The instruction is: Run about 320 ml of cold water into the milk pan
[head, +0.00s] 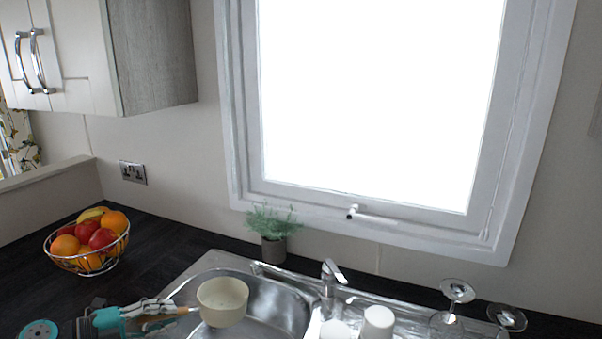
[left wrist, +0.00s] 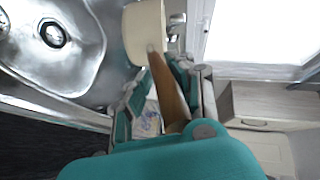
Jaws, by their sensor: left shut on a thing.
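The milk pan (head: 222,302) is cream with a wooden handle and looks upright. My left gripper (head: 188,312) is shut on its handle and holds it over the left part of the steel sink (head: 280,304). The pan's side and handle (left wrist: 168,88) also show in the left wrist view, with the gripper fingers around the handle. The chrome tap (head: 328,282) stands behind the sink, its spout reaching left; the spout tip (head: 256,267) is behind and right of the pan. No water stream shows. The pan's contents cannot be made out. My right gripper is out of view.
White cups (head: 378,322) and upturned glasses (head: 457,291) stand on the drainer right of the tap. A potted plant (head: 273,248) stands behind the sink. A wire fruit bowl (head: 88,242) is on the dark worktop at left. The sink drain (left wrist: 53,34) is uncovered.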

